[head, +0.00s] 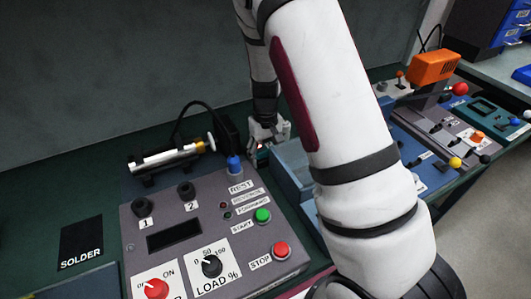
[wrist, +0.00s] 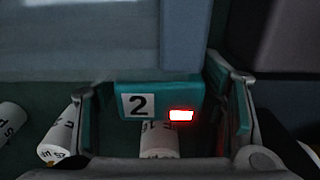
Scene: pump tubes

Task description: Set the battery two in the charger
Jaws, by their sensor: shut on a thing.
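My gripper (head: 264,148) is beyond the grey control panel, beside a blue-grey box. In the wrist view its two fingers (wrist: 163,118) stand on either side of a teal block labelled 2, battery two (wrist: 155,91), with a lit red lamp on its face. The gripper is shut on this block. I cannot clearly make out the charger in either view. Whether the block touches anything below is hidden.
The control panel (head: 190,218) has knobs and buttons. A syringe-like tube (head: 170,155) lies behind it, near a dark box with a cable. The blue-grey box (head: 288,172) is close to my gripper. White cylinders (wrist: 58,140) lie around and below battery two.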

